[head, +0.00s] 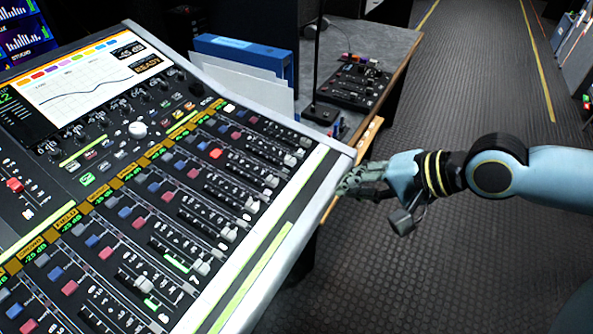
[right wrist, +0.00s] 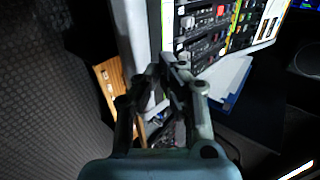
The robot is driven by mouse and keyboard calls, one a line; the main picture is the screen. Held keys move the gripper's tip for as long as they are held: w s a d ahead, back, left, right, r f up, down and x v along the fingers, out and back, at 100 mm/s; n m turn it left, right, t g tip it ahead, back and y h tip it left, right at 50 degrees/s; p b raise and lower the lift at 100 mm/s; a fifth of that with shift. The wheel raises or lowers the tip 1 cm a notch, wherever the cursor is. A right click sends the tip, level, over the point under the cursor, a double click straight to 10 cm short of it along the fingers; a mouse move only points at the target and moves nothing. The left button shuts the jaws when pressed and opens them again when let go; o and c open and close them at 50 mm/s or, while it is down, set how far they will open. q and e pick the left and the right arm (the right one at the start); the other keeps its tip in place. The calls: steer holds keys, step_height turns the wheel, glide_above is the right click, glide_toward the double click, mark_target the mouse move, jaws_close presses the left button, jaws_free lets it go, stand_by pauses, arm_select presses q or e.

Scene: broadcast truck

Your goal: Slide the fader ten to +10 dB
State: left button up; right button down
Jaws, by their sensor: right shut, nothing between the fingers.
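The mixing console (head: 300,232) fills the left of the head view, its fader bank sloping along the right side. Several pale fader caps (head: 289,160) sit in slots near the console's right edge. I cannot read which one is fader ten. My right gripper (head: 346,182) is shut and empty, just off the right edge of the console near its far corner, apart from the faders. In the right wrist view its fingers (right wrist: 172,66) are together, with the console edge and buttons beyond them. My left gripper is not in view.
A screen (head: 85,75) tops the console. A blue binder (head: 243,50) and white papers stand behind it. Open dark floor (head: 470,110) is at right.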

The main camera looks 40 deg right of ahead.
mark_target(237, 161)
steer(key=b+x, duration=0.3)
steer(key=x, duration=0.6)
steer(key=shift+w+a, duration=0.1)
steer(key=shift+a, duration=0.05)
steer(key=w, duration=0.1)
steer(key=w+a, duration=0.1)
steer(key=w, duration=0.1)
steer(key=shift+w+a+r, duration=0.1)
steer(key=shift+w+a, duration=0.05)
steer(key=shift+a, duration=0.05)
steer(key=shift+w+a, duration=0.15)
steer(key=shift+w, duration=0.25)
steer(key=w+a+p, duration=0.1)
steer(key=w, duration=0.2)
steer(key=w+a+r+p, duration=0.1)
steer(key=w+a, duration=0.1)
steer(key=w, duration=0.2)
steer(key=w+a, duration=0.1)
steer(key=w, duration=0.2)
steer(key=shift+w+a+r+p, duration=0.15)
steer(key=shift+w+r+p, duration=0.1)
steer(key=shift+r+p, duration=0.15)
steer(key=shift+f, duration=0.1)
